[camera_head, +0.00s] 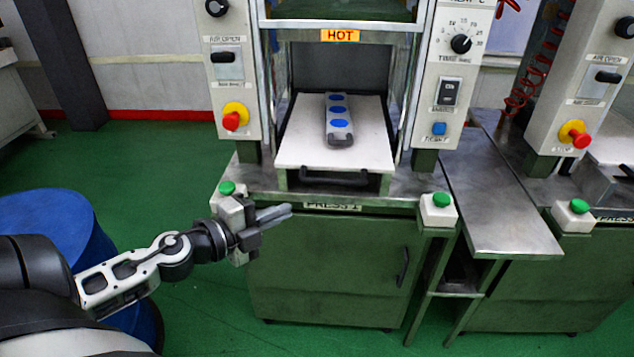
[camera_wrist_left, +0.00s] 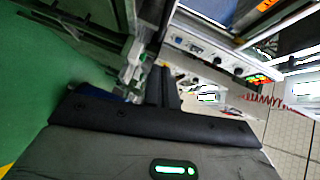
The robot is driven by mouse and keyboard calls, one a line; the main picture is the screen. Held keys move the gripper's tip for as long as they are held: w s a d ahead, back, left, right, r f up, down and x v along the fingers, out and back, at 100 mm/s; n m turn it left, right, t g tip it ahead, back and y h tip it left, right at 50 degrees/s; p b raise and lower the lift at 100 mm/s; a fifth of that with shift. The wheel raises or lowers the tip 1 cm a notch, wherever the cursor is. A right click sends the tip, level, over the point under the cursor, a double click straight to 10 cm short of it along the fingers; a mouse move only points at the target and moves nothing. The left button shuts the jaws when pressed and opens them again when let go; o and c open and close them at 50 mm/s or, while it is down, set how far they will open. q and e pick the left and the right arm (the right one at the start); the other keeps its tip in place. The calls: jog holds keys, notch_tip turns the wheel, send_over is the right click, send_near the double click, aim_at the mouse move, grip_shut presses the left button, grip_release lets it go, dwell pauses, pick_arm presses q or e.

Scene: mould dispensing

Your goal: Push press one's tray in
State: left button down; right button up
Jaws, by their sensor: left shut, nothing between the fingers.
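Press one (camera_head: 332,206) stands in front of me in the head view, with its name label on the front edge. Its white tray (camera_head: 300,150) sticks out of the press opening toward me, with a dark handle (camera_head: 338,178) at its front. On the tray lies a grey mould (camera_head: 340,135) with blue round cavities. My left gripper (camera_head: 288,211) is shut and empty, in front of the press's left front corner, to the left of and below the tray handle. The left wrist view is tilted and shows mostly the gripper body (camera_wrist_left: 160,125). My right gripper is in neither view.
Green buttons stand on the press's front corners, left (camera_head: 227,187) and right (camera_head: 437,199). A steel side table (camera_head: 500,205) joins a second press (camera_head: 595,110) on the right. A blue drum (camera_head: 60,215) stands at the left. A HOT sign (camera_head: 340,36) hangs above the opening.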

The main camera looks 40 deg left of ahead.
pick_arm(q)
jog(key=x, duration=0.3)
jog(key=a+x, duration=0.1)
jog(key=x, duration=0.3)
jog(key=a+p+x, duration=0.1)
jog(key=x, duration=0.3)
jog(key=shift+w+f, duration=0.35)
jog(key=shift+f, duration=0.05)
jog(key=shift+w+a, duration=0.3)
jog(key=shift+w, duration=0.15)
